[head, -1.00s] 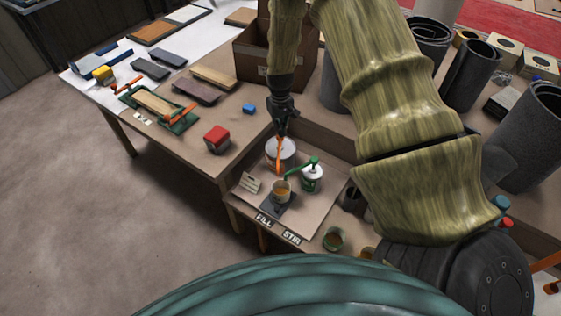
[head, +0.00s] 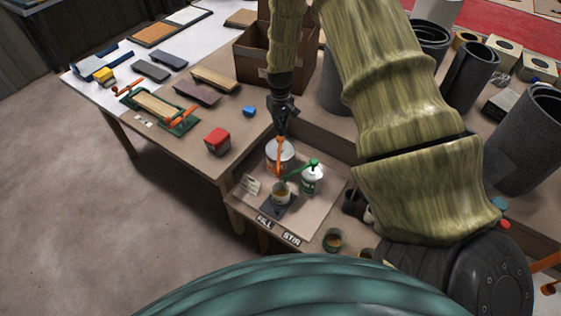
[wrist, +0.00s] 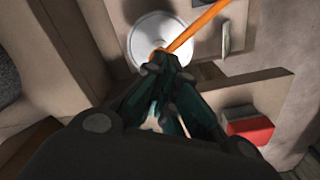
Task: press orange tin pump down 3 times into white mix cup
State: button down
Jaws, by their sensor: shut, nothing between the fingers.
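The orange pump (head: 280,160) stands on a pale, round-topped tin (head: 288,150) in the shallow tray. Its orange spout reaches toward the white mix cup (head: 281,194), which sits on a dark pad and holds something amber-brown. My gripper (head: 281,134) is shut and empty, pointing down at the top of the pump. In the wrist view, the closed fingertips (wrist: 166,62) overlap the base of the orange spout (wrist: 198,27) over the white tin lid (wrist: 150,28). The fingers hide the pump head, so I cannot tell whether they touch it.
A white-and-green can (head: 312,181) with a green pump stands close right of the cup, its spout also toward it. The tray (head: 310,220) has FILL and STIR labels in front.

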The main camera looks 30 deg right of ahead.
notch_tip(320, 180, up, 5)
jog(key=shift+f+p, duration=0.2)
jog(key=shift+p, duration=1.05)
